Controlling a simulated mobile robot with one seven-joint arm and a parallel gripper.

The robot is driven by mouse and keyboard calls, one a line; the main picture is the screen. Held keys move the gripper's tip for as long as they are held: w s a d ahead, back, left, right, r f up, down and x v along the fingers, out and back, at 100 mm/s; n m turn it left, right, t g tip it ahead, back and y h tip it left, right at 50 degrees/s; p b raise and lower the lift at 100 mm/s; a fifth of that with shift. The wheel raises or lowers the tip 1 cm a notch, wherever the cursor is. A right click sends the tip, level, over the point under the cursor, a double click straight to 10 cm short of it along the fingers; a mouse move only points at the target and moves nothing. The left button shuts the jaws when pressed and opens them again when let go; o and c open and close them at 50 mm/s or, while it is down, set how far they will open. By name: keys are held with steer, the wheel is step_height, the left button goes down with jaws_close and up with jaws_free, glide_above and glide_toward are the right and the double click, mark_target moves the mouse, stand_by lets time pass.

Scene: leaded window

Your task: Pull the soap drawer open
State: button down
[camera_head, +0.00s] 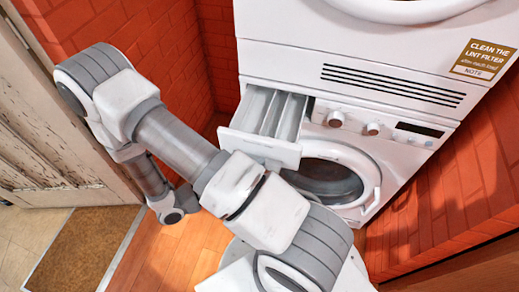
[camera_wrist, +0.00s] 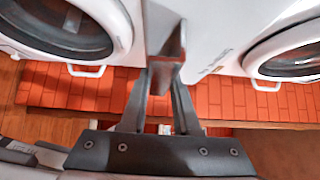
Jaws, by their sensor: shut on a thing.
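The soap drawer (camera_head: 265,122) is white and stands pulled out from the upper left of the washing machine (camera_head: 400,130). Its inner compartments show from above. The lower part of its front is partly covered by my arm in the head view. My gripper (camera_wrist: 166,62) shows in the wrist view, with its two dark fingers converging at the top middle. It is shut on the drawer's front edge, though the exact contact is hard to make out. In the head view the gripper is hidden behind my arm.
The round washer door (camera_head: 328,180) is shut below the drawer. A dryer (camera_head: 370,50) with a vent grille sits on top of the washer. Red brick walls (camera_head: 440,195) flank the machines. A worn white door (camera_head: 45,130) and a brown mat (camera_head: 80,245) are at left.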

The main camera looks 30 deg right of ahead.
steer(key=shift+s+a+f, duration=0.25)
steer(key=shift+s+a, duration=0.3)
steer(key=shift+a, duration=0.15)
steer(key=c, duration=0.9)
jaws_free()
steer(key=shift+o, duration=0.9)
steer(key=shift+r, duration=0.1)
steer(key=w+a+p, duration=0.1)
steer(key=a, duration=1.6)
steer(key=shift+w+a+p, duration=0.15)
steer(key=shift+w+p, duration=0.1)
steer(key=shift+p, duration=0.15)
